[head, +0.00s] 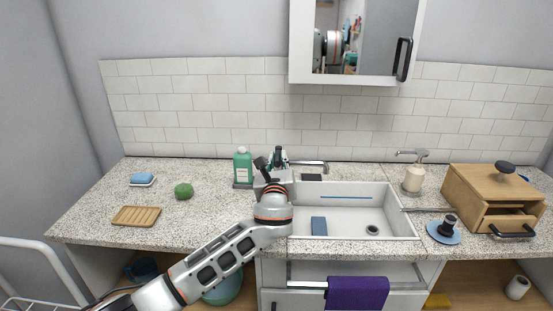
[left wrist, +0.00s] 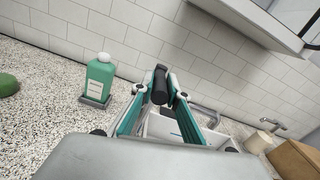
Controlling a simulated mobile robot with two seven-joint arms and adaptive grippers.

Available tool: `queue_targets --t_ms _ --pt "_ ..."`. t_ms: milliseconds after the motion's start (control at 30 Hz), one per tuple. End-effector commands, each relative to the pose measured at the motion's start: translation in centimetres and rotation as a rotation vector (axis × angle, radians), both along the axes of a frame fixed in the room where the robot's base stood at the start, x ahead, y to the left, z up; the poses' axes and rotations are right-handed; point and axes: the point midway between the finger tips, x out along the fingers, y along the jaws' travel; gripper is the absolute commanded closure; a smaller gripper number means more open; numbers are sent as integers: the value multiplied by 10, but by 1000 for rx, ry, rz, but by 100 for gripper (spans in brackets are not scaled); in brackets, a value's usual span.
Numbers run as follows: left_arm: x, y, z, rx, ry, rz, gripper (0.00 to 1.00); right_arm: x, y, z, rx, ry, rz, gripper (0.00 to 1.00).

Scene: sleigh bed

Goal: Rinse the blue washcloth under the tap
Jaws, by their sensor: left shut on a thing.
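The blue washcloth (head: 318,225) lies as a small flat rectangle in the left part of the white sink (head: 345,203). The chrome tap (head: 309,163) stands behind the sink, its spout reaching right. My left gripper (head: 270,164) is at the tap's base, left of the spout. In the left wrist view its fingers (left wrist: 160,88) are closed around a dark cylindrical piece (left wrist: 160,82), seemingly the tap's handle. My arm hides the sink's left edge. No water stream shows. My right gripper is not in view.
A green bottle (head: 242,166) stands just left of my gripper. Further left are a green ball-like thing (head: 184,190), a wooden slatted tray (head: 136,216) and blue soap (head: 142,177). A soap dispenser (head: 413,178) and wooden box (head: 494,195) stand right. A purple towel (head: 357,293) hangs below.

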Motion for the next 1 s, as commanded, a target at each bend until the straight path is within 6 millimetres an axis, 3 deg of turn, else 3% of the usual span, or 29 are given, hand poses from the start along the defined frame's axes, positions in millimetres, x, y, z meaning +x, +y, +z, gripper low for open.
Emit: queue_targets --t_ms 433,467,500,533,1000 --pt "0 -1 -1 0 2 10 100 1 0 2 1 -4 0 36" --pt "0 -1 -1 0 2 10 83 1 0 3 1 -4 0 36" --pt "0 -1 -1 0 2 10 72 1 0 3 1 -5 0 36" --pt "0 -1 -1 0 2 10 68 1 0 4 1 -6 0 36" --pt "-8 -1 -1 -1 2 8 68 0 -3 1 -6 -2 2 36"
